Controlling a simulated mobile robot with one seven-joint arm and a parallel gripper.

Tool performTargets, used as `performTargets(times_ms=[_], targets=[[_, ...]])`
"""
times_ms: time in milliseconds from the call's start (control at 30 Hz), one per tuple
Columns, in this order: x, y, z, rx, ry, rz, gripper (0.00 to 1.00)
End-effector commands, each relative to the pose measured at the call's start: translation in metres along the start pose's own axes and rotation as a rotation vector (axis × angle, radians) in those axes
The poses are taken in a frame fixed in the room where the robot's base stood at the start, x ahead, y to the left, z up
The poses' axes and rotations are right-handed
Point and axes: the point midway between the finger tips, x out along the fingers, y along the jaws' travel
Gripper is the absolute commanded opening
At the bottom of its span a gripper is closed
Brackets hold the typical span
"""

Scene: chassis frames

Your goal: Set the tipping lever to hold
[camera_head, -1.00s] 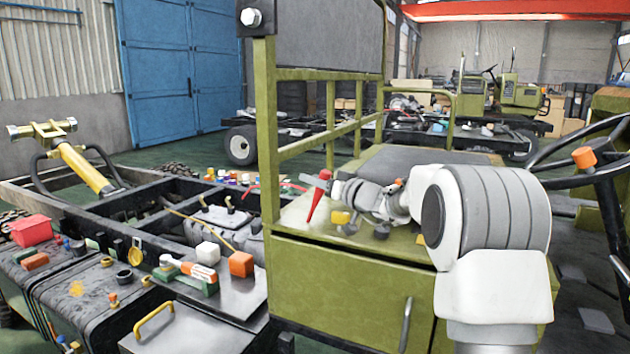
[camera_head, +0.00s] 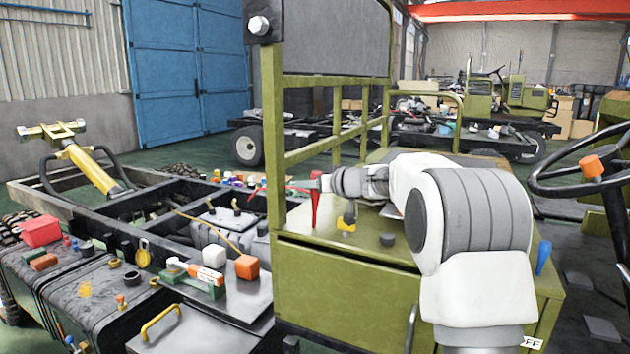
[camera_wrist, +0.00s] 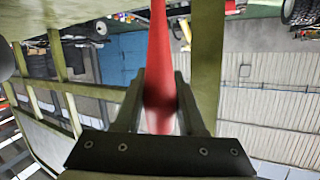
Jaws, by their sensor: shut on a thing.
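A red tapered lever (camera_head: 315,210) stands near upright at the left end of the green cabinet top, just right of the green post. My gripper (camera_head: 317,184) reaches it from the right and is shut on its upper part. In the wrist view the red lever (camera_wrist: 159,50) lies between my two dark fingers (camera_wrist: 160,80), which are on either side of it. The lever's foot and any position marks beside it are too small to make out.
On the green cabinet top (camera_head: 340,245) are a yellow-and-dark control (camera_head: 347,222) and a dark round knob (camera_head: 388,239). A blue handle (camera_head: 543,257) stands at its right end, beyond my arm. The green post (camera_head: 273,130) and rails rise close to the left of my gripper.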

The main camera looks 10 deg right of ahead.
Motion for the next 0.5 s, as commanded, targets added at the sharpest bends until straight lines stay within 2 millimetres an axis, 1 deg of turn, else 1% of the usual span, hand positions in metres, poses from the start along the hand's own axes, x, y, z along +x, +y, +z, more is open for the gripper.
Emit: performTargets(times_ms=[200, 500], targets=[[0.0054, -0.003, 0.0007, -0.018, -0.043, 0.01, 0.0], [0.0056, -0.0028, 0.0013, -0.02, -0.044, 0.011, 0.0]])
